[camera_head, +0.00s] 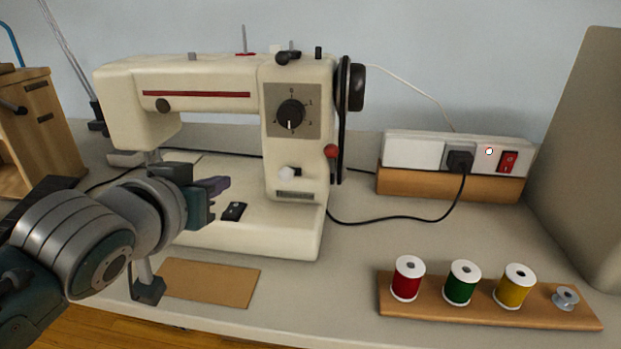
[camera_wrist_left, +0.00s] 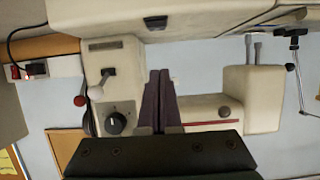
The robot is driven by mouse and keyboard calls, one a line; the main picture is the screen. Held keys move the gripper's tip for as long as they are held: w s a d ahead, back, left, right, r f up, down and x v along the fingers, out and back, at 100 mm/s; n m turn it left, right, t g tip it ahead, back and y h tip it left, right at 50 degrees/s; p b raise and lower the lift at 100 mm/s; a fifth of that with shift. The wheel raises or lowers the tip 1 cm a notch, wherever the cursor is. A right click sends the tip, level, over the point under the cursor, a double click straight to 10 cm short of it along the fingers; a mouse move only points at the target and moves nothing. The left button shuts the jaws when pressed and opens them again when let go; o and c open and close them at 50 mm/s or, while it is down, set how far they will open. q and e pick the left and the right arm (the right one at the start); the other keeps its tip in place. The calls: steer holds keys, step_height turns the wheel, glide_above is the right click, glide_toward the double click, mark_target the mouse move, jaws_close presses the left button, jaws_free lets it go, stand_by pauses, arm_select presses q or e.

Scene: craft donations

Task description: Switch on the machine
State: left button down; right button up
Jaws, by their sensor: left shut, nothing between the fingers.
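The cream sewing machine (camera_head: 225,75) stands on the table. Its front has a black dial (camera_head: 291,114), a white lever knob (camera_head: 289,172) and a small black rocker switch (camera_head: 234,211) on the base. My left gripper (camera_head: 220,187) is shut and empty, in front of the machine, left of the lever knob and above the rocker switch; I see no contact. The wrist view shows the machine upside down: the closed fingers (camera_wrist_left: 160,80) lie between the lever knob (camera_wrist_left: 97,92) and the arm's red stripe. Which way the rocker is set I cannot tell. My right gripper is not in view.
A power strip (camera_head: 412,152) on a wooden block holds a black plug, a small lit red indicator and a red switch (camera_head: 508,162). A wooden rack (camera_head: 391,298) carries red, green and yellow spools and a bobbin. The table between is clear except for the cable.

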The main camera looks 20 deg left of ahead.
mark_target(233, 208)
arm_select(q)
steer(key=shift+w+a+f, duration=0.2)
steer(key=shift+w+f, duration=0.4)
steer(key=shift+w, duration=0.2)
steer(key=f+b, duration=0.1)
steer(key=f, duration=0.2)
steer(key=shift+s+d+f+b, duration=0.1)
steer(key=shift+s+f+b, duration=0.1)
steer(key=shift+s+b, duration=0.2)
steer(key=shift+f, duration=0.3)
steer(key=shift+s+f, duration=0.15)
steer(key=shift+f, duration=0.15)
steer(key=shift+r, duration=0.1)
steer(key=shift+r+p, duration=0.75)
steer(key=shift+r, duration=0.1)
